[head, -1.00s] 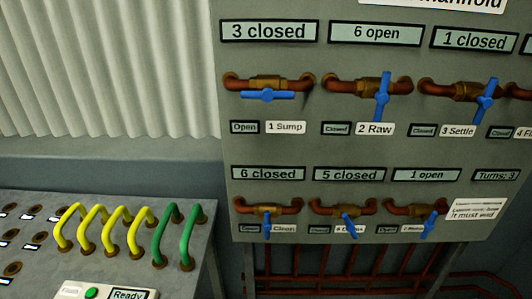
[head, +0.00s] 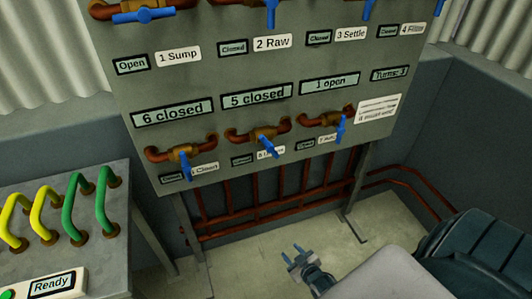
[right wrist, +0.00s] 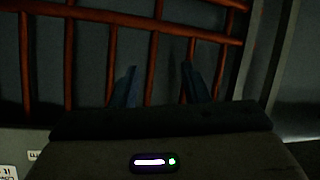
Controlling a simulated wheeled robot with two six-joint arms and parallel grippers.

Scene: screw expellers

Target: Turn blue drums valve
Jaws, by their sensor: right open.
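The lower row of the grey manifold panel (head: 190,85) has three brass valves with blue handles. The middle valve's blue handle (head: 267,141) slants down to the right; its name tag (head: 271,152) is partly covered and too small to read surely. The left valve's handle (head: 185,166) and the right valve's handle (head: 341,129) point roughly downward. My right gripper (head: 292,252) is open and empty, low in front of the panel and well below the valves. Its two fingers (right wrist: 160,82) stand apart in the right wrist view, facing red pipes. My left gripper is not in view.
Displays above the lower row read "6 closed" (head: 180,112), "5 closed" (head: 254,97) and "1 open" (head: 329,83). Red pipes (head: 270,195) run below the panel between its legs. A console with yellow and green handles (head: 75,205) stands at left.

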